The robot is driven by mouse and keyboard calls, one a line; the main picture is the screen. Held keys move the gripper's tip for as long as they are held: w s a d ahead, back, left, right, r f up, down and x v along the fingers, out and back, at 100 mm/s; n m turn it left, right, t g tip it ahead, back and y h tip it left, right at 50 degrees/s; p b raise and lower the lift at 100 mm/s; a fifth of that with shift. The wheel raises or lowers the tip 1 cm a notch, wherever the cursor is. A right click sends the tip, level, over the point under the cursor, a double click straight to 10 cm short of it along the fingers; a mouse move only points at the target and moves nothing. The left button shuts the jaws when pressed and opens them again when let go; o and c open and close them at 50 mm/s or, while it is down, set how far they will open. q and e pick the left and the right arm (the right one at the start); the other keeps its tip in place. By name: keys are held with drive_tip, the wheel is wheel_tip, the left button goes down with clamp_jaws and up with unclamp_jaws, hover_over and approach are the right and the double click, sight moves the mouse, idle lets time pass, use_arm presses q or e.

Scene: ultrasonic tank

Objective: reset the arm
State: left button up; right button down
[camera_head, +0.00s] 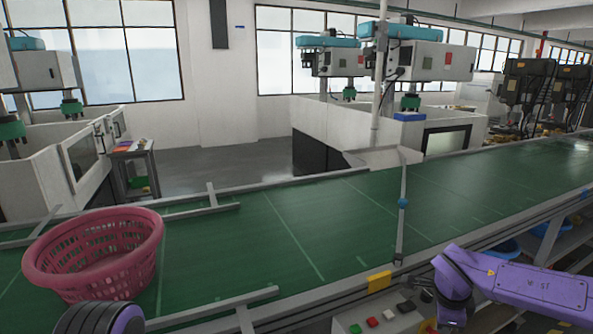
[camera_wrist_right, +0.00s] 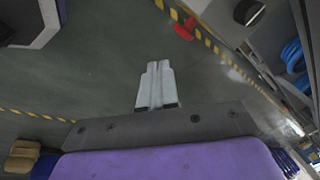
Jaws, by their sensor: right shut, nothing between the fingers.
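My right arm (camera_head: 530,286), purple with a dark joint, reaches in from the right over the front edge of the conveyor. Its gripper cannot be made out clearly in the head view. In the right wrist view my right gripper (camera_wrist_right: 157,68) has its two pale fingers together, with nothing between them. It is above a dark floor (camera_wrist_right: 95,75), touching nothing that I can see. A dark and purple part of my left arm (camera_head: 98,318) shows at the bottom left of the head view. My left gripper is not in view.
A pink basket (camera_head: 95,275) stands on the green conveyor belt (camera_head: 300,220) at the left. Metal guide rails (camera_head: 215,205) lie along the belt. A button panel (camera_head: 385,318) is at the front edge. The belt's middle is clear. Blue bins (camera_head: 548,228) sit below at the right.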

drive_tip(key=s+a+f+n+t+h+b, duration=0.1)
drive_tip(key=s+a+f+n+t, duration=0.2)
drive_tip(key=f, duration=0.5)
drive_tip(key=s+a+f+n+t+h, duration=0.1)
drive_tip(key=s+a+f+n+h, duration=0.15)
drive_tip(key=s+f, duration=0.5)
drive_tip(key=s+d+f+n+g+y+b, duration=0.1)
drive_tip(key=s+f+n, duration=0.4)
drive_tip(key=s, duration=0.6)
drive_tip(key=s+d+f+n+g+y, duration=0.1)
drive_tip(key=s+f+n, duration=0.4)
drive_tip(key=s, duration=0.6)
wheel_tip(320, 180, down, 2)
drive_tip(key=shift+d+f+g+b, duration=0.15)
drive_tip(key=shift+d+g+b, duration=0.15)
drive_tip(key=shift+b, duration=0.1)
drive_tip(key=shift+a, duration=0.1)
